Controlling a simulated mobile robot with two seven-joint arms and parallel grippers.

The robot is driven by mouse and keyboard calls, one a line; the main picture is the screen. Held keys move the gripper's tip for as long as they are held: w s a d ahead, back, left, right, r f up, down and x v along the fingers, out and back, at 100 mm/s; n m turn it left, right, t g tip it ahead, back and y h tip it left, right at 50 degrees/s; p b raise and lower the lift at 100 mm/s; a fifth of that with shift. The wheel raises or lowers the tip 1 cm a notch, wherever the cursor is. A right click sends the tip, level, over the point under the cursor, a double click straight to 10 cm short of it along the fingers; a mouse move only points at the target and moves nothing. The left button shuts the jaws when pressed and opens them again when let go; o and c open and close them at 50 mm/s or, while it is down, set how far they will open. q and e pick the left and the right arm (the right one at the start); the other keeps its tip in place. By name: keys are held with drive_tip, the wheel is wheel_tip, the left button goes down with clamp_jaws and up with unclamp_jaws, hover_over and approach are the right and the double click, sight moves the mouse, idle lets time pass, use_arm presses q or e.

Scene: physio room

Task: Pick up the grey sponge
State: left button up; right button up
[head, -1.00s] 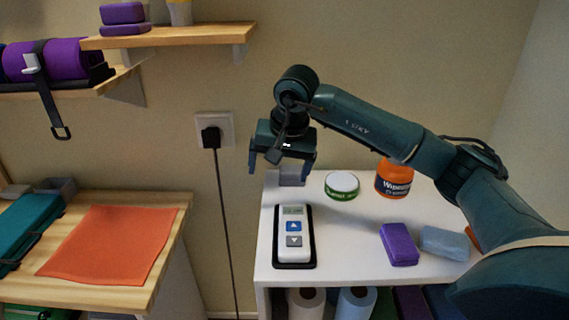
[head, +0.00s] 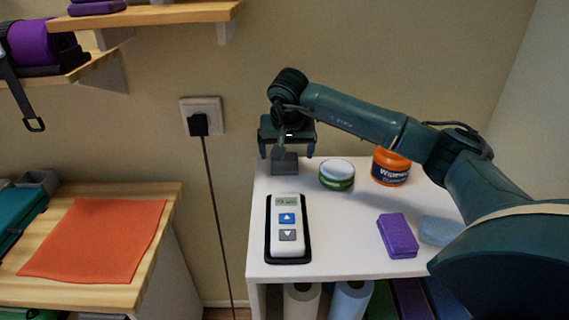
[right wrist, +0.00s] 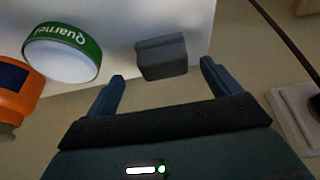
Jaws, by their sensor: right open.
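The grey sponge (head: 285,164) is a small dark grey block at the back left of the white shelf top (head: 335,225). It also shows in the right wrist view (right wrist: 161,58), lying ahead of the fingertips and between their lines. My right gripper (head: 286,154) is open and empty just above and behind the sponge in the head view, with one finger to each side. In the right wrist view the two fingertips (right wrist: 162,70) stand apart, and neither clearly touches the sponge. My left gripper is not in view.
A green-and-white tin (head: 337,175) and an orange tub (head: 390,166) stand right of the sponge. A remote-like device in a black holder (head: 287,229) lies in front. A purple block (head: 398,236) and a pale blue block (head: 438,231) are at the right. A wall socket (head: 203,116) is at the left.

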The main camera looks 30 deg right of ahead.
sight(285, 157)
drive_tip(key=x, duration=0.4)
drive_tip(key=shift+w+a+f, duration=0.1)
drive_tip(key=shift+w, duration=0.1)
drive_tip(key=shift+c, duration=0.2)
drive_tip(key=c, duration=1)
wheel_tip(285, 157, up, 10)
drive_tip(key=shift+r, duration=0.1)
drive_tip(key=shift+c, duration=0.2)
drive_tip(key=o, duration=0.5)
drive_tip(key=c, duration=0.4)
